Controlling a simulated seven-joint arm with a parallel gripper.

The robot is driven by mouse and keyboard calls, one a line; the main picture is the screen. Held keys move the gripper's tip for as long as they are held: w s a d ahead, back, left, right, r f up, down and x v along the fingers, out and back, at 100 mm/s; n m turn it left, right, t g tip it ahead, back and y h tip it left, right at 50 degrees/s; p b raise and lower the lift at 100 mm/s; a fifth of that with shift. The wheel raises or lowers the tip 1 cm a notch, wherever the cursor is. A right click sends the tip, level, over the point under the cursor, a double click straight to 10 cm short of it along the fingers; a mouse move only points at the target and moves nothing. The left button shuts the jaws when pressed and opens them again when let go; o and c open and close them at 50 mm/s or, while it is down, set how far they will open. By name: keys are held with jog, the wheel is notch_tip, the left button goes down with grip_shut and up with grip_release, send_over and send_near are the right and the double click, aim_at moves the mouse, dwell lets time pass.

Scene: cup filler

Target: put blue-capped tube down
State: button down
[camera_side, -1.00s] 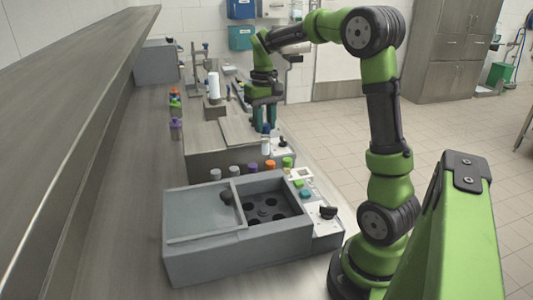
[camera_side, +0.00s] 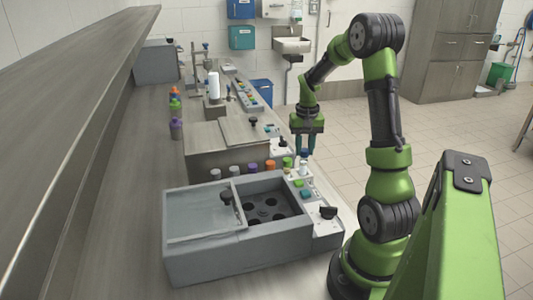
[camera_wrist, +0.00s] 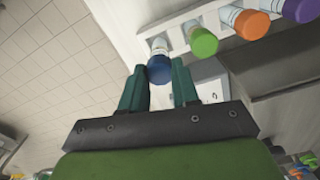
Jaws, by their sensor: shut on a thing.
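The blue-capped tube (camera_side: 303,168) is upright, with a pale body. My gripper (camera_side: 305,151) is shut on it near its cap, from above, in the side view. In the wrist view the blue cap (camera_wrist: 159,69) shows between the tips of my two green fingers (camera_wrist: 160,80). The tube is in line with the end of a white rack (camera_wrist: 180,22), beside the green-capped tube (camera_wrist: 203,42). I cannot tell whether its lower end is seated in the rack or just above it.
Orange-capped (camera_wrist: 252,24) and purple-capped (camera_wrist: 303,9) tubes stand further along the rack. A grey box with a round-holed well (camera_side: 268,207) stands in front of the row, with a control panel (camera_side: 322,215) on its right. Open floor lies to the right.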

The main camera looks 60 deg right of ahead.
jog(key=shift+f, duration=1.05)
jog(key=shift+f, duration=0.1)
jog(key=c, duration=0.8)
grip_release()
jog(key=shift+c, duration=0.2)
notch_tip(320, 180, up, 12)
jog(key=w+a+r+n+t, duration=0.1)
jog(key=a+r+n+t, duration=0.15)
jog(key=a, duration=0.65)
jog(key=w+a+r+n+t, duration=0.1)
jog(key=a+r, duration=0.2)
jog(key=a, duration=0.5)
jog(key=s+a+n+t+y, duration=0.1)
jog(key=s+a+n+t, duration=0.1)
jog(key=a, duration=0.5)
jog(key=s+a+n+t+y, duration=0.1)
jog(key=s+a+n, duration=0.1)
jog(key=a, duration=0.6)
jog(key=shift+s+a+f+t, duration=0.2)
jog(key=shift+s+f+t, duration=0.2)
jog(key=shift+s, duration=0.45)
